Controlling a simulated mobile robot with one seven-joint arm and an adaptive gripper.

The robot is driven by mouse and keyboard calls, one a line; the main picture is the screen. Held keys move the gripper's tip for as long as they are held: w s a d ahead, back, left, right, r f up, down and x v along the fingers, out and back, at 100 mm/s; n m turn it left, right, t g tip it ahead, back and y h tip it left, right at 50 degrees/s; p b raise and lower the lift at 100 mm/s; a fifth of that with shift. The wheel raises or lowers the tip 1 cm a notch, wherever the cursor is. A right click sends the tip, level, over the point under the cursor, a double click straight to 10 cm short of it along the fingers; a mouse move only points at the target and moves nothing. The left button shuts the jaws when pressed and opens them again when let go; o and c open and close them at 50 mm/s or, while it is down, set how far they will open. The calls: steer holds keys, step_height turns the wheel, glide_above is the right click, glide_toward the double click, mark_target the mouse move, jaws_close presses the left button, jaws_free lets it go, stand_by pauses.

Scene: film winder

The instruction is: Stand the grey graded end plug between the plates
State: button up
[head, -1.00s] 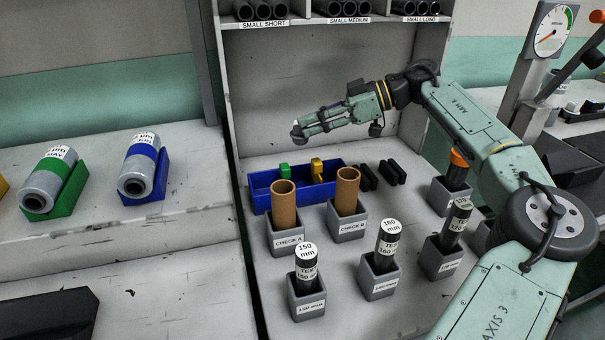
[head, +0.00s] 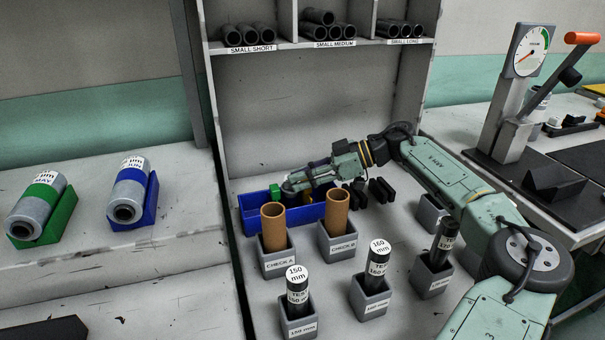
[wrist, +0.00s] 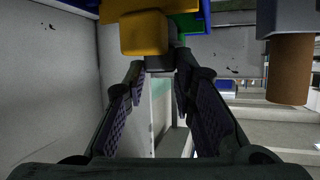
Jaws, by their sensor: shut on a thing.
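My gripper (head: 290,187) is low at the blue tray (head: 250,216), its fingers pointing left. In the wrist view my fingers (wrist: 158,85) are closed around a small dark grey piece (wrist: 159,63), which looks like the grey end plug. Its shape is mostly hidden. A yellow block (wrist: 144,34) stands close in front of it. In the head view a green block (head: 275,191) and the yellow block (head: 308,198) show in the tray, and the grey piece cannot be made out. I cannot tell for sure which parts are the plates.
Two brown tubes stand in the CHECK A (head: 279,264) and CHECK B (head: 338,246) holders, close in front of the tray. Labelled test tubes (head: 298,290) stand nearer. Black blocks (head: 381,190) lie right of the tray. A dial gauge stand (head: 508,110) with a lever is at right.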

steer(key=shift+f, duration=0.4)
steer(key=o, duration=0.8)
steer(key=shift+r, duration=0.15)
steer(key=v, duration=0.8)
steer(key=b+v, duration=0.1)
steer(key=v, duration=0.3)
steer(key=shift+r, duration=0.45)
steer(key=shift+r, duration=0.15)
